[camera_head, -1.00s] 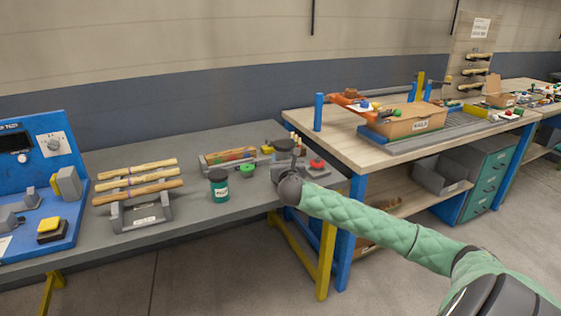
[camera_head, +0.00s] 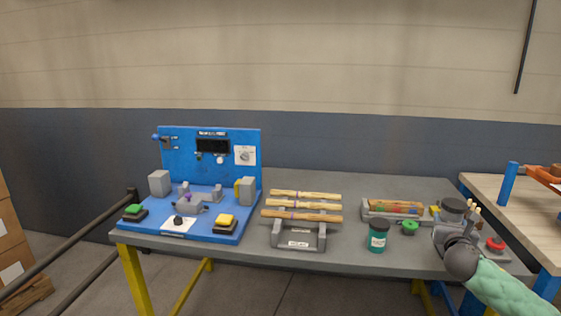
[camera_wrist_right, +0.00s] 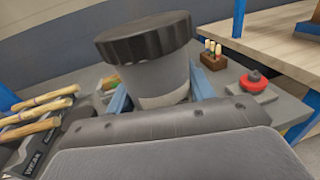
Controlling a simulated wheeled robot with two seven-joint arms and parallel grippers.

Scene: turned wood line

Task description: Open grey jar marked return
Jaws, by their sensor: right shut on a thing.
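A grey jar (camera_wrist_right: 163,78) with a dark ribbed lid (camera_wrist_right: 145,36) stands between the blue fingers of my right gripper (camera_wrist_right: 160,98) in the right wrist view. The gripper is shut on the jar's body below the lid. The lid sits on the jar. In the head view the jar's dark lid (camera_head: 453,205) shows at the right end of the grey bench, above my right gripper (camera_head: 446,232). No word on the jar can be read; its lower part is hidden by the gripper. My left gripper is not in view.
A teal jar with a dark lid (camera_head: 377,237) and a green knob-like piece (camera_head: 409,228) stand left of the gripper. A red button (camera_head: 495,243) is close on its right. A rack of turned sticks (camera_head: 300,232) and a blue test station (camera_head: 190,222) stand farther left.

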